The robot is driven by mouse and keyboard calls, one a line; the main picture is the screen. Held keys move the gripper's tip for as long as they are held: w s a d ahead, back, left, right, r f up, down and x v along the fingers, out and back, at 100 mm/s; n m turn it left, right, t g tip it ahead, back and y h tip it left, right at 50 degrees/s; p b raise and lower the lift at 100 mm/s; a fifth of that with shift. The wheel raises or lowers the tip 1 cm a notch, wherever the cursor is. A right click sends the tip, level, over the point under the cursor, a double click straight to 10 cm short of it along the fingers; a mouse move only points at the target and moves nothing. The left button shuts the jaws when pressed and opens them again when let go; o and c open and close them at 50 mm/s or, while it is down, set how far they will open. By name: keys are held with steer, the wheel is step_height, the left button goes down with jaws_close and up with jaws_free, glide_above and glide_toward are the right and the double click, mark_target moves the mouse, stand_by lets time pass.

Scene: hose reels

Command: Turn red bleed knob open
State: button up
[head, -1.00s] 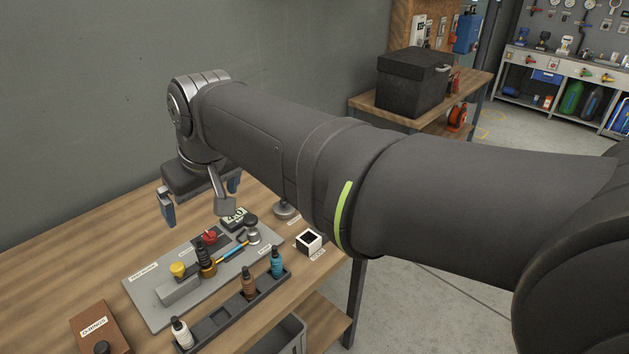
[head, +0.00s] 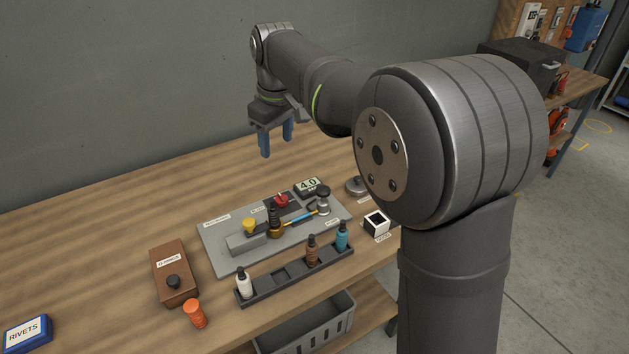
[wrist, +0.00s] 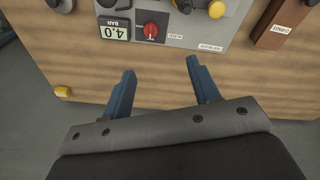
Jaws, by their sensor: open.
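The red bleed knob (head: 281,199) sits on a dark square on the grey panel (head: 220,236), beside the gauge (head: 307,186) that reads 4.0. In the wrist view the red knob (wrist: 151,29) shows near the top, with a pale pointer line on it, right of the gauge display (wrist: 115,31) marked 4.0 BAR. My gripper (head: 277,147) is above the bench behind the panel, pointing down, with blue fingers apart and nothing between them. In the wrist view my gripper (wrist: 158,75) is open below the knob, clear of it.
A yellow knob (head: 249,225) and a dark bottle-like fitting (head: 275,220) stand on the panel near the red knob. A rack (head: 262,290) with several small bottles lies in front. A brown box (head: 174,274) stands left. The bench behind the panel is clear.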

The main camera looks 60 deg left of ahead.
mark_target(282, 196)
steer(key=w+a+f+n+h, duration=0.2)
steer(key=a+f, duration=0.3)
steer(key=f, duration=1.7)
steer(key=shift+w+a, duration=0.15)
steer(key=shift+a, duration=0.05)
steer(key=shift+c, duration=0.5)
steer(key=c, duration=0.9)
